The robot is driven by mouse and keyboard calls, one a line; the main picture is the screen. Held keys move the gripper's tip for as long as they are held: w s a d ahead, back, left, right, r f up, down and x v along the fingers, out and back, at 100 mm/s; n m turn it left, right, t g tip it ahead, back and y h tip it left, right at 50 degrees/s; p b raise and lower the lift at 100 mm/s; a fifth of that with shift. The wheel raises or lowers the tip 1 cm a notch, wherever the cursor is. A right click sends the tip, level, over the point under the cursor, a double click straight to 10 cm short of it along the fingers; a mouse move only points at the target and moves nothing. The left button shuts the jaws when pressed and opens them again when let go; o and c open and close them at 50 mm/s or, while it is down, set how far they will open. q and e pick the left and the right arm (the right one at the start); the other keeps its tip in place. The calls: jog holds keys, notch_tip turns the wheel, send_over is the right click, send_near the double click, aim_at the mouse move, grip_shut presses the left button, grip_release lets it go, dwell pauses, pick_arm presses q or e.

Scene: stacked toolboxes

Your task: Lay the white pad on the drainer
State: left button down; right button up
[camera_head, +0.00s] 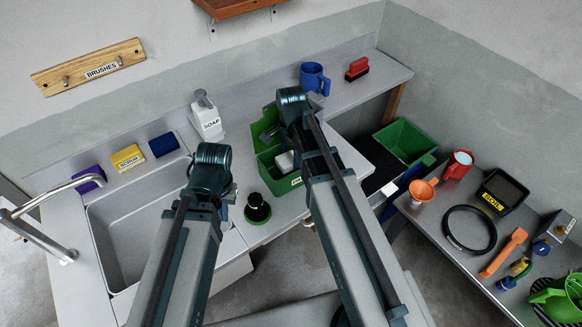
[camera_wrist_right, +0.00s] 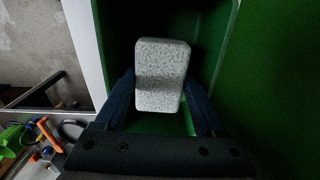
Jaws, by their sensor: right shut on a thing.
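The white pad (camera_wrist_right: 161,75) is a speckled pale block between the two fingers of my right gripper (camera_wrist_right: 160,105) in the right wrist view. It is inside a green bin (camera_wrist_right: 112,22), whose walls rise around it. In the head view the pad (camera_head: 285,162) shows partly beside my right arm, in the green bin (camera_head: 268,172) on the counter. My right gripper is mostly hidden there by its arm. My left gripper (camera_head: 228,202) is over the counter beside the sink, largely hidden by its own wrist. I cannot identify the drainer with certainty.
The grey sink (camera_head: 97,232) is at left with a steel tap (camera_head: 38,232). A soap bottle (camera_head: 207,120) and a dark round-knobbed tool (camera_head: 257,209) stand near my arms. Another green bin (camera_head: 405,140) is beside a black surface (camera_head: 378,165). Several tools crowd the right bench.

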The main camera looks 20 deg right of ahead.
aim_at(291, 165)
notch_tip(291, 165, down, 4)
jog(key=b, duration=0.3)
jog(key=shift+b, duration=0.3)
jog(key=shift+r, duration=0.2)
jog(key=o, duration=1.4)
jog(key=shift+f, duration=0.15)
